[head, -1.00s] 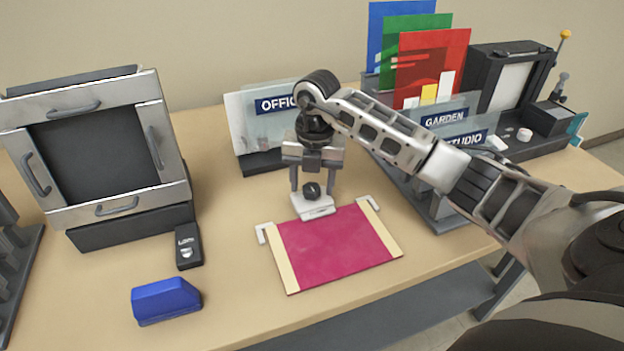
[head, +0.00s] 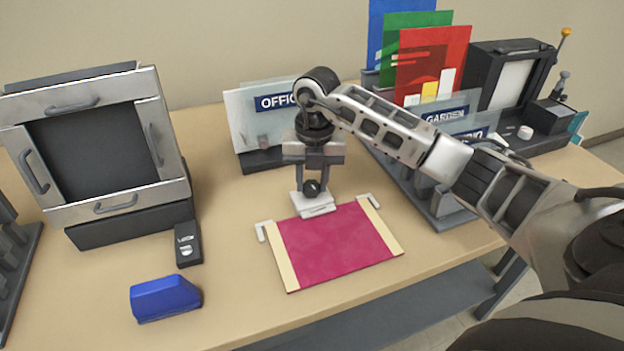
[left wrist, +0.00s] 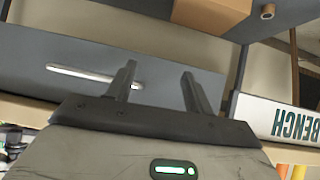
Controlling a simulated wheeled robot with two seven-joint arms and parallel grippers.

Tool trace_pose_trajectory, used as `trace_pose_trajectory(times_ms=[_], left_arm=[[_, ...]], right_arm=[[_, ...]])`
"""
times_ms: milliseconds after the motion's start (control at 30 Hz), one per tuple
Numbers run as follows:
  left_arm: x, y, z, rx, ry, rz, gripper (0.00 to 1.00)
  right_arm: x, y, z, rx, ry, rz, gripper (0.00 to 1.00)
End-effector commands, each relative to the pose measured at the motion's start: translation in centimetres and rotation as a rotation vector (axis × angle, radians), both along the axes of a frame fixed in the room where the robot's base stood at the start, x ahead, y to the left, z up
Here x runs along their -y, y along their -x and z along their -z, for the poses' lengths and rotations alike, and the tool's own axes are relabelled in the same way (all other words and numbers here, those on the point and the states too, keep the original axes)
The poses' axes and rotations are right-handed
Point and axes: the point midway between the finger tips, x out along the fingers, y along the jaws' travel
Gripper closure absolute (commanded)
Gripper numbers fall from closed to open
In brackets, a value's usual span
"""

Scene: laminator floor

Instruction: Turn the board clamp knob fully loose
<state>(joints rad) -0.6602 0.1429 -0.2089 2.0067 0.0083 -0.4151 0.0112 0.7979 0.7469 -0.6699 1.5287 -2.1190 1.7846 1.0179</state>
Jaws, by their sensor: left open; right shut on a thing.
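The board clamp is a small white block at the back edge of a magenta board (head: 335,246) with cream side strips. Its dark round knob (head: 312,188) stands on the white clamp base (head: 316,207). My right gripper (head: 312,182) points down over the clamp, its fingers closed on the knob from both sides. The knob's far side is hidden by the fingers. My left gripper (left wrist: 158,85) shows only in the left wrist view, open and empty, away from the clamp, before a grey drawer-like front with a light handle.
A framed black panel with handles (head: 95,150) stands at left. A black device (head: 187,245) and a blue block (head: 165,299) lie on the table. Sign holders (head: 262,120) stand close behind my right gripper. The table front is clear.

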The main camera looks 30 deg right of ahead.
Motion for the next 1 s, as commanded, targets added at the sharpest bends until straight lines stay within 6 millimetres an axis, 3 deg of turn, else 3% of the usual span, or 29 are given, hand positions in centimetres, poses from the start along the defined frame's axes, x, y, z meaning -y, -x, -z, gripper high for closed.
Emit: trace_pose_trajectory(times_ms=[1000], left_arm=[[0.6, -0.4, 1.2, 0.021, 0.019, 0.014, 0.48]], right_arm=[[0.0, -0.2, 0.0, 0.003, 0.000, -0.945, 0.91]])
